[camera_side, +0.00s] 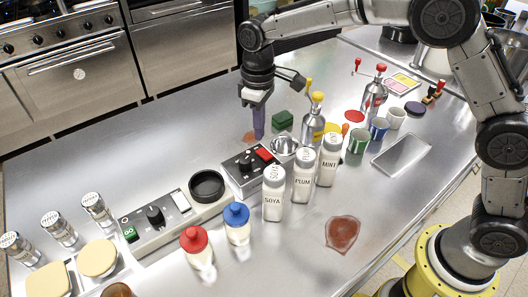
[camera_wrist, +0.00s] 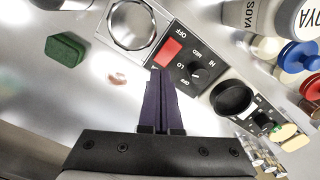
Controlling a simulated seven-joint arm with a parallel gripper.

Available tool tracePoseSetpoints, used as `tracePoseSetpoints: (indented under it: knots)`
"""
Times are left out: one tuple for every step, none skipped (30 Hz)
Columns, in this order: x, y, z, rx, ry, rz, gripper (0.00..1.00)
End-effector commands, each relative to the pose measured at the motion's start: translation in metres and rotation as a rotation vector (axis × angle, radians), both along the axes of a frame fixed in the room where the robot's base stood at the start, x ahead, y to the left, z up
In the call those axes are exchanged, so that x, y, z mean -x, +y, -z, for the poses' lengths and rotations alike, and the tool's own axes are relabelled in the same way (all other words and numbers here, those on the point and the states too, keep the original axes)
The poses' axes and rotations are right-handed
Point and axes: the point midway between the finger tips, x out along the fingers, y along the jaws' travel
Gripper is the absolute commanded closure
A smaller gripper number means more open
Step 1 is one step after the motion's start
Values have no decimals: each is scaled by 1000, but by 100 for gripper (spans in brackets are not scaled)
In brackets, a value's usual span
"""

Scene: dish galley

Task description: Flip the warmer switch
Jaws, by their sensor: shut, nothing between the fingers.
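A black control box (camera_side: 240,178) with a dial and a red rocker switch (camera_side: 264,154) stands at mid-counter. In the wrist view the red switch (camera_wrist: 172,50) lies just beyond my fingertips, beside a dial (camera_wrist: 196,72) marked OFF, LO, MED and HI. My gripper (camera_side: 259,136) points down, its purple fingers together and empty, behind the box in the side view. In the wrist view my gripper (camera_wrist: 161,74) overlaps the box's near edge; whether it touches is unclear.
A steel bowl (camera_side: 284,146) adjoins the box. SOYA (camera_side: 274,195), PLUM (camera_side: 304,177) and MINT (camera_side: 329,162) shakers stand in front. A green sponge (camera_side: 283,119) lies behind it. Red-capped (camera_side: 196,245) and blue-capped (camera_side: 237,222) bottles stand nearer. The counter behind my gripper is mostly bare.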

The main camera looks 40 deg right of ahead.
Motion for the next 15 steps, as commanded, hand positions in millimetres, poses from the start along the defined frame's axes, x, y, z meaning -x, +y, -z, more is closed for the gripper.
tracePoseSetpoints:
  knots:
    - [0,0,-5,-1,-2,0,100]
    - [0,0,-7,-1,-2,0,100]
    - [0,0,-10,-1,-3,0,100]
    - [0,0,-12,-1,-3,0,100]
    - [0,0,-14,-1,-3,0,100]
    - [0,0,-17,-1,-2,0,100]
    - [0,0,-19,-1,-2,0,100]
    - [0,0,-21,-1,-2,0,100]
    - [0,0,-24,-1,-2,0,100]
    - [0,0,-26,0,-1,0,100]
    - [0,0,-27,0,-1,0,100]
    - [0,0,-30,-1,-2,0,100]
    - [0,0,-31,-1,-2,0,100]
    - [0,0,-32,-1,-2,0,100]
    - [0,0,-33,0,-1,0,100]
